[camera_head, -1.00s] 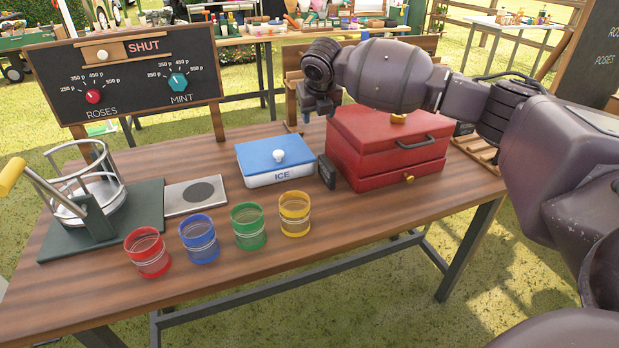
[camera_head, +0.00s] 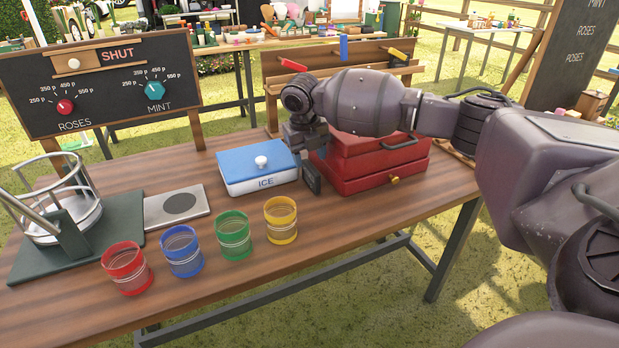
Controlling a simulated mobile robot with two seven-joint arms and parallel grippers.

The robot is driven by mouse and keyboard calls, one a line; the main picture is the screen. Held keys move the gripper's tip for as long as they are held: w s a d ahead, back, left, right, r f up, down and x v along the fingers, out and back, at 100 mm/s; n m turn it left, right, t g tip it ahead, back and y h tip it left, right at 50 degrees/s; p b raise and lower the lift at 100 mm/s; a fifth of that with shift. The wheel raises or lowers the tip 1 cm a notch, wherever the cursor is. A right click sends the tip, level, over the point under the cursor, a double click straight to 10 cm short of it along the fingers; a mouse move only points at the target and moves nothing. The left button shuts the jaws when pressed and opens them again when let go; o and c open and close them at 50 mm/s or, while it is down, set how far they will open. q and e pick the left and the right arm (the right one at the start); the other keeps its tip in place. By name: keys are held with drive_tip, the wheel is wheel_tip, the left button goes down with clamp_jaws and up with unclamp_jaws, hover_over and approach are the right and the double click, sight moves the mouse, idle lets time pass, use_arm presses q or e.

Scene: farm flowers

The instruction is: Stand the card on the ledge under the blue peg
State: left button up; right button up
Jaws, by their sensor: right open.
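The blue peg (camera_head: 343,47) is on the wooden rack at the back, between a red peg (camera_head: 293,65) and another peg (camera_head: 398,56). The ledge (camera_head: 346,79) runs below the pegs, partly hidden by my right arm. My left gripper is out of view.
The ice box (camera_head: 262,182) is left of the slab and the red chest (camera_head: 372,184) is close on its right. Red, blue, green and yellow cups stand in front. A chalkboard (camera_head: 100,85) with knobs stands at the back left. The table's front right is clear.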

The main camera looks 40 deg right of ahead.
sight(310, 167)
drive_tip(key=shift+d+f+b, duration=0.15)
drive_tip(key=shift+f+b, duration=0.15)
drive_tip(key=shift+f, duration=0.9)
drive_tip(key=shift+d+f+b, duration=0.15)
drive_tip(key=shift+f+b, duration=0.15)
drive_tip(key=shift+f, duration=0.85)
drive_tip(key=shift+f, duration=0.25)
drive_tip(key=shift+c, duration=0.5)
clamp_jaws()
